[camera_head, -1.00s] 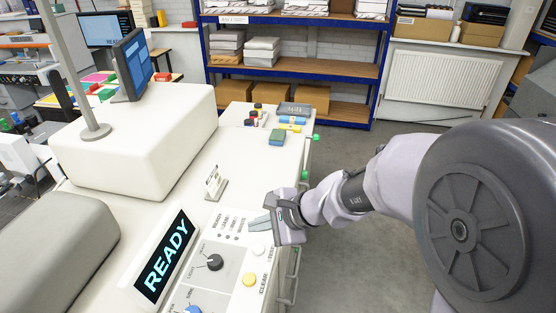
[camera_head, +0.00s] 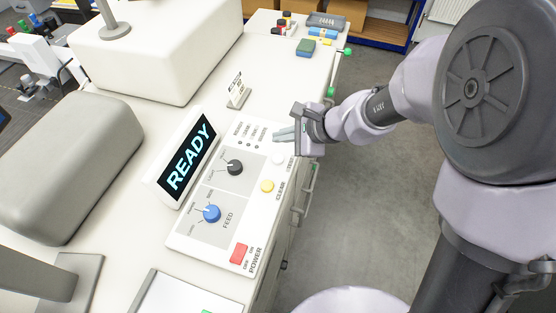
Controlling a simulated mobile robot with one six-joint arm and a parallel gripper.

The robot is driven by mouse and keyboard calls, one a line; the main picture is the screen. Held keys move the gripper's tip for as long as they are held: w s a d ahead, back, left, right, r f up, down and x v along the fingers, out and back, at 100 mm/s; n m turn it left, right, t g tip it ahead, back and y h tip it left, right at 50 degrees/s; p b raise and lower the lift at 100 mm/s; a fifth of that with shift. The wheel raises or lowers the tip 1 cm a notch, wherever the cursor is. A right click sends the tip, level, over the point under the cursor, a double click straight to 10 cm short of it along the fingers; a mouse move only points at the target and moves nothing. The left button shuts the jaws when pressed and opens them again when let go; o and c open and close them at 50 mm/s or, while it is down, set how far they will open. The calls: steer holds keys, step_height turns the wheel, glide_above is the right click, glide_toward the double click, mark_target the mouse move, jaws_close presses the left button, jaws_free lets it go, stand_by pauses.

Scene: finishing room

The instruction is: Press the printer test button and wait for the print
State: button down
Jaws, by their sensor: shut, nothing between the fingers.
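The printer's control panel (camera_head: 185,245) lies on the white machine top. A white round button (camera_head: 278,160) sits near its upper right; its label is too small to read for sure. A yellow button (camera_head: 267,186) marked CLEAR is below it, and a red POWER switch (camera_head: 239,253) is near the bottom. The tilted display (camera_head: 188,155) reads READY. My gripper (camera_head: 279,134) is shut and empty, its fingers pointing left over the panel's top end, just beyond the white button. It appears apart from the button; the height gap is hard to judge.
A black knob (camera_head: 235,167) and a blue FEED knob (camera_head: 212,213) are on the panel. A small sign (camera_head: 237,93) stands behind it. A rounded grey cover (camera_head: 75,165) is at left. Side handles line the machine's right edge; open floor lies beyond.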

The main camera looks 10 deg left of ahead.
mark_target(281, 159)
step_height(281, 159, down, 5)
steer(key=b, duration=0.4)
steer(key=shift+f, duration=0.1)
stand_by(1.7)
steer(key=shift+f+b, duration=0.4)
steer(key=shift+b, duration=0.15)
steer(key=shift+f+b, duration=0.35)
steer(key=shift+b, duration=0.1)
steer(key=shift+r, duration=0.1)
stand_by(0.5)
steer(key=shift+r+p, duration=0.55)
steer(key=shift+r, duration=0.2)
step_height(281, 159, up, 5)
steer(key=p, duration=0.4)
